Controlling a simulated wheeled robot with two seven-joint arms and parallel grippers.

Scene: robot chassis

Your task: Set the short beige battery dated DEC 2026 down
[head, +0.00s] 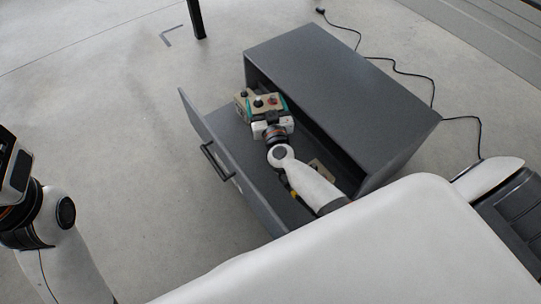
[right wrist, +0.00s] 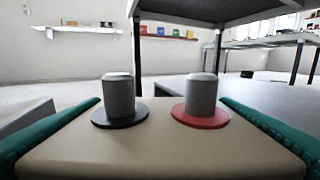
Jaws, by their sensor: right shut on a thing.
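My right gripper (head: 266,112) is shut on a beige battery (head: 262,100) inside or just above the open drawer (head: 222,148), near its far end. I cannot tell whether the battery touches the drawer floor. In the right wrist view the battery (right wrist: 160,150) fills the bottom, with one grey terminal on a black ring and one on a red ring. Teal ridged parts flank it on both sides. No date is legible. My left gripper (head: 14,170) is partly cut off at the left edge of the head view, and its jaws do not show.
The dark grey cabinet (head: 335,85) stands right of the drawer. The drawer front (head: 205,140) has a black handle (head: 214,160). A small beige thing (head: 322,170) lies in the drawer beside my right arm. Black cables (head: 408,73) run behind the cabinet. The floor at left is clear.

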